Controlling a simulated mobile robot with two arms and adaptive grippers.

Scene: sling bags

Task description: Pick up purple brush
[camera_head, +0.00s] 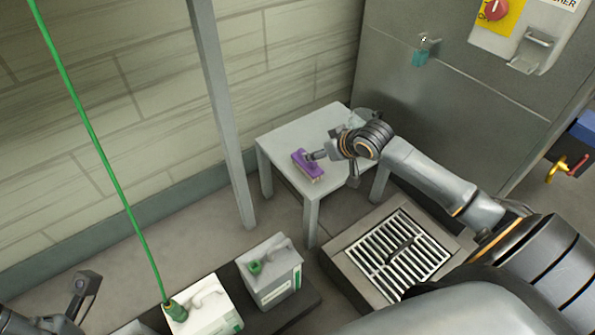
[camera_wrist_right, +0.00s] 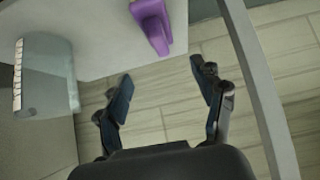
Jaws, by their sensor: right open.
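The purple brush (camera_head: 306,167), with pale bristles underneath, lies near the front-left edge of a small light-grey table (camera_head: 283,138) in the head view. In the right wrist view the brush (camera_wrist_right: 153,24) is at the top, beyond the fingertips and not between them. My right gripper (camera_head: 317,156) appears beside or over the brush in the head view; contact cannot be told. In the wrist view it (camera_wrist_right: 162,88) is open and empty. My left gripper (camera_head: 82,292) is at the lower left, far from the table, partly cut off; its opening is unclear.
A clear container (camera_wrist_right: 45,75) stands near the brush in the wrist view. A grey post (camera_head: 222,110) rises left of the table. White jugs (camera_head: 270,272) stand in front, near a floor grate (camera_head: 400,255). A metal wall panel (camera_head: 440,90) is behind.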

